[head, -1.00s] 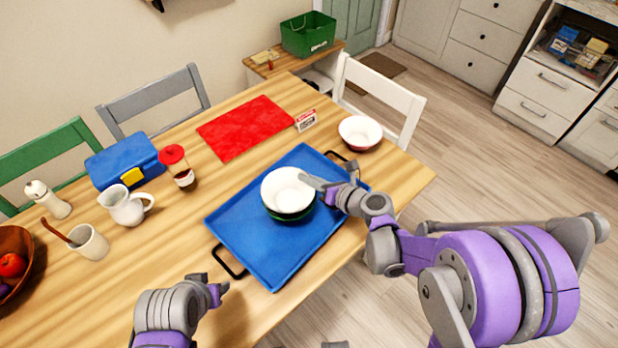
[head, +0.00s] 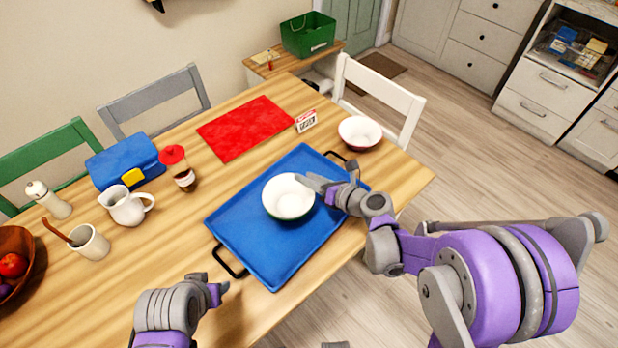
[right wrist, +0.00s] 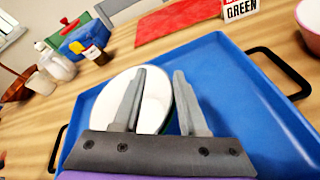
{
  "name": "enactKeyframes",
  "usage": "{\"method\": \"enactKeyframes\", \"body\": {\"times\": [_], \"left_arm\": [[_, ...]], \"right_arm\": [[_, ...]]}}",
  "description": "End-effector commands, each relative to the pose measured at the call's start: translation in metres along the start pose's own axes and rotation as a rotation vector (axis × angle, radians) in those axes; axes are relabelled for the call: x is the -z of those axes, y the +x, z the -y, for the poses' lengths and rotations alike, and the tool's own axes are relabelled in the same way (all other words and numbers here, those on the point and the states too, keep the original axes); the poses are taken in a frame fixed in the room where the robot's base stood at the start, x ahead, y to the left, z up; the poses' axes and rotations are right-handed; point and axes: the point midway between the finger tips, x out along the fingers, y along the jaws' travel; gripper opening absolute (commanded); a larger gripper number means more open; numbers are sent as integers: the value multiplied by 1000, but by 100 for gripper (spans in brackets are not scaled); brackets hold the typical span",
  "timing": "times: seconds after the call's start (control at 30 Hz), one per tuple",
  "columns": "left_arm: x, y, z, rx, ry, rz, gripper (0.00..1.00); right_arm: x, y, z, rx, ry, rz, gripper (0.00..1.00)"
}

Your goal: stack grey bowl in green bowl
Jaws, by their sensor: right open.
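The pale grey bowl (head: 285,194) sits low on the blue tray, with a thin green edge of the green bowl (head: 291,218) showing beneath it. Most of the green bowl is hidden. My right gripper (head: 318,184) is at the bowl's right rim. In the right wrist view its fingers (right wrist: 160,95) are apart, one over the bowl's pale inside (right wrist: 108,103) and one past its right edge. Contact cannot be told. My left gripper (head: 218,289) is low at the table's front edge, away from the bowls; its jaws are too small to read.
The blue tray (head: 270,262) with black handles has free room around the bowls. A white and dark-red bowl (head: 360,131) stands beyond its far right corner. A red mat (head: 245,127), a sign (head: 306,121), a jar (head: 178,168) and a jug (head: 126,205) stand farther off.

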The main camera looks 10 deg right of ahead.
Motion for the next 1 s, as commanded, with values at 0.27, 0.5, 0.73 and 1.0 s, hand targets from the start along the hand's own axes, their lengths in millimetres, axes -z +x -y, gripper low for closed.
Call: {"method": "enactKeyframes", "body": {"times": [0.27, 0.5, 0.73, 1.0], "left_arm": [[2, -2, 0, 0, 0, -1, 50], [3, -4, 0, 0, 0, -2, 50], [3, -5, 0, 0, 0, -2, 50], [3, -5, 0, 0, 0, -2, 50]], "right_arm": [[-2, -65, 0, 4, 1, 2, 41], [-2, -107, 0, 3, 0, 1, 41], [-2, -121, -1, 0, 0, 0, 41], [22, -128, -18, 21, -414, -151, 41]]}}
